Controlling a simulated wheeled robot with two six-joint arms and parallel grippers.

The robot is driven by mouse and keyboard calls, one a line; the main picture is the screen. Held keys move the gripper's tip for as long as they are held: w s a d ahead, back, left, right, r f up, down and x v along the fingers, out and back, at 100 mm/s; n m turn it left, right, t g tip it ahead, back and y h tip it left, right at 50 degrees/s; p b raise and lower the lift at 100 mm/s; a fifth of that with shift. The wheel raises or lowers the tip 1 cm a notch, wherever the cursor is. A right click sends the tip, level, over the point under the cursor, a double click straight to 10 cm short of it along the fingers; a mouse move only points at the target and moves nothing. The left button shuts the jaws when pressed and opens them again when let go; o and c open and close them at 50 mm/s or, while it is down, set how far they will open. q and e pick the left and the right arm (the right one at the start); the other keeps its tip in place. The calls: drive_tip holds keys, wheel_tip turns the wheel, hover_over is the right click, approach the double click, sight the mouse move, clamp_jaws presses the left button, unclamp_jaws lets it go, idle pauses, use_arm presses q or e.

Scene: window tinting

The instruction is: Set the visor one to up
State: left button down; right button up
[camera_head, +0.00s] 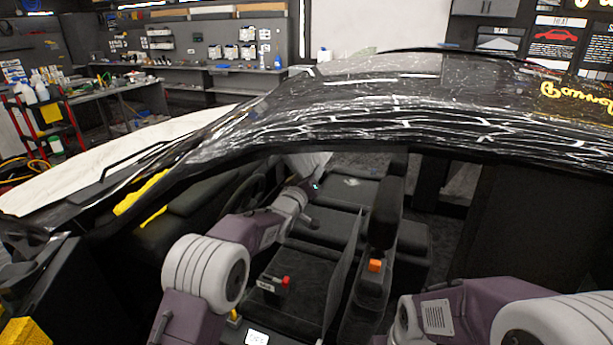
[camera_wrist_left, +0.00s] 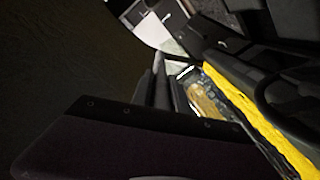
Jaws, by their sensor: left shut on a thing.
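My left arm reaches into the car through the side opening and up under the front roof edge in the head view. The roof hides its gripper there. In the left wrist view the fingers of my left gripper (camera_wrist_left: 160,66) show close together, shut on the visor at the edge of a wide dark surface. The visor is too dark to outline, and I cannot tell whether it is up or down. The head view does not show it, as the roof (camera_head: 330,115) covers that area. My right gripper is out of view; only its arm shows at the lower right.
The steering wheel (camera_head: 245,195) and seats (camera_head: 385,210) are close to the left arm. A yellow strip (camera_head: 140,193) lies along the dashboard side and shows in the left wrist view (camera_wrist_left: 250,110). A red cart (camera_head: 45,125) and workbenches stand beyond the car.

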use_arm(q)
drive_tip(key=shift+s+d+r+n, duration=0.3)
drive_tip(key=shift+d+r+n, duration=0.4)
drive_tip(key=shift+n, duration=0.2)
drive_tip(key=c, duration=1.3)
unclamp_jaws()
drive_tip(key=shift+s+a+f, duration=0.1)
drive_tip(key=shift+s+a, duration=0.05)
drive_tip(key=shift+s, duration=0.05)
drive_tip(key=b+v, duration=0.2)
drive_tip(key=v, duration=0.6)
drive_tip(key=shift+s+a, duration=0.1)
drive_tip(key=shift+s, duration=0.25)
